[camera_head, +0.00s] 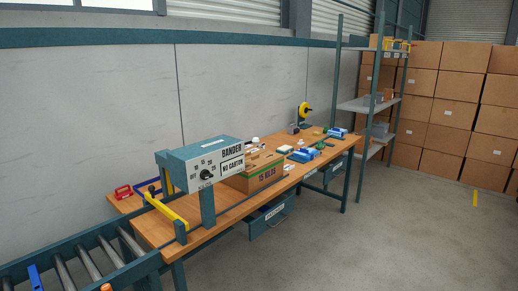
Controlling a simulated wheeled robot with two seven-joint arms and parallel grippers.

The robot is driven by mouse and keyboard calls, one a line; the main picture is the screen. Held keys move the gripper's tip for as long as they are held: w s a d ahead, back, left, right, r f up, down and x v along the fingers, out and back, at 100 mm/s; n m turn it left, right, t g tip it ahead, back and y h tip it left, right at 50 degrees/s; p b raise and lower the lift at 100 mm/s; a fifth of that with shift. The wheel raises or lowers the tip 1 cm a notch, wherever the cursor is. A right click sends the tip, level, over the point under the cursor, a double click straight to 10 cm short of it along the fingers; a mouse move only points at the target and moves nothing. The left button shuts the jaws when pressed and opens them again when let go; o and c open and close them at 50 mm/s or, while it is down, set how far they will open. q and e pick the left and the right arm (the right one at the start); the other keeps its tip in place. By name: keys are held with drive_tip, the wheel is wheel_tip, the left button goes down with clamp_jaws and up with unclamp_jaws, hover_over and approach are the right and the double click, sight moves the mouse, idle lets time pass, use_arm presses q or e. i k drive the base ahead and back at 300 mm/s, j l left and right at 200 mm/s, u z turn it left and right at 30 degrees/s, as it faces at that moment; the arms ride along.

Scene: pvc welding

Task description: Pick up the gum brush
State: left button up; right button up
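I cannot pick out a gum brush for certain. Several small items lie on the long wooden workbench (196,236), too small to tell apart. Among them are blue pieces (303,155) near the middle right and another blue piece (338,132) near the far end. A small green item (320,145) lies between them. Neither of my grippers shows in the head view.
A grey-blue bander machine (178,170) and a carton (262,178) stand on the bench. A roller conveyor (88,259) runs at the lower left. A shelf rack (356,104) and stacked boxes (455,86) stand behind. The floor at right is clear.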

sight(321, 147)
drive_tip(key=i+l, duration=0.3)
drive_tip(key=i+l+u, duration=0.15)
drive_tip(key=l, duration=0.3)
drive_tip(key=i+l, duration=0.35)
drive_tip(key=i+l+u, duration=0.15)
drive_tip(key=l, duration=0.3)
drive_tip(key=i+l, duration=0.7)
drive_tip(key=l, duration=0.15)
drive_tip(key=i+l+u, duration=0.15)
drive_tip(key=i+l, duration=0.25)
drive_tip(key=l, duration=0.1)
